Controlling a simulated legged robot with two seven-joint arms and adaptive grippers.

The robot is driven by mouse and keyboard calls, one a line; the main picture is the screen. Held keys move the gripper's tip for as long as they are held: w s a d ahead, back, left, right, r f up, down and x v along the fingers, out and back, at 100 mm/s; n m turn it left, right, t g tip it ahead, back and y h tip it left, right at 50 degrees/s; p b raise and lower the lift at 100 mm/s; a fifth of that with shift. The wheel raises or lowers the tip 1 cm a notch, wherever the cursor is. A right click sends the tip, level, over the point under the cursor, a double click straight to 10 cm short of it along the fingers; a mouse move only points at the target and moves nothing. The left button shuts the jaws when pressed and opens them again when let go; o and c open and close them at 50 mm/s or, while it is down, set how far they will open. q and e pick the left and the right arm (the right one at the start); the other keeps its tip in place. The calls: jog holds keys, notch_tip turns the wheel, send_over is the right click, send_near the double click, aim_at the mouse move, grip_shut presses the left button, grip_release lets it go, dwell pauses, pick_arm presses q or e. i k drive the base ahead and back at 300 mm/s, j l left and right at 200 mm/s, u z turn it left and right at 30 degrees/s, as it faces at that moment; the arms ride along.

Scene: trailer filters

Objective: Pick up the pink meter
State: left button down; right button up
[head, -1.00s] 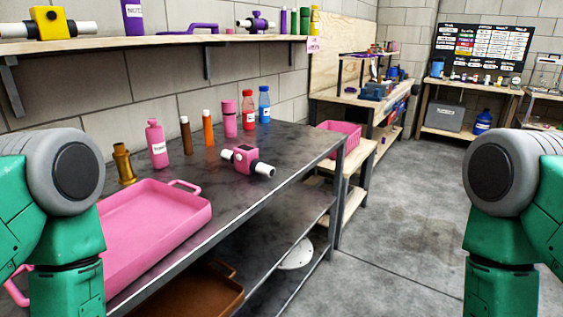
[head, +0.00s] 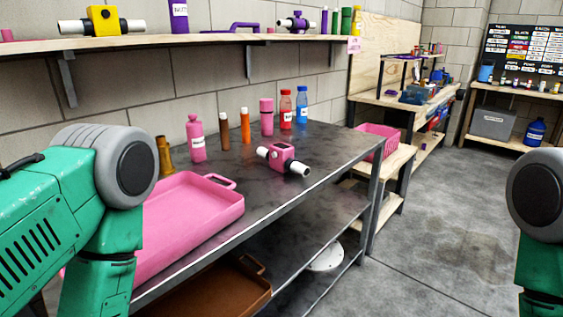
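The pink meter (head: 283,156) is a small pink block with white pipe ends on both sides. It lies on the dark metal table (head: 325,148), right of the pink tray and in front of the bottles. No gripper shows in the head view; only the green and grey links of my two arms are visible at the left and right edges. Nothing visible touches the meter.
A pink tray (head: 232,208) sits at the table's near end. A pink bottle (head: 196,140), a brown tube (head: 224,133), an orange tube (head: 245,128) and other bottles stand behind the meter. A wall shelf (head: 200,40) overhangs the back. Floor at right is clear.

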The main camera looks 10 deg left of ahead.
aim_at(285, 162)
jog(key=i+l, duration=0.2)
jog(key=l, duration=0.2)
jog(key=i+l+u, duration=0.1)
jog(key=l, duration=0.25)
jog(key=i+l, duration=0.3)
jog(key=l+u, duration=0.05)
jog(key=l, duration=0.05)
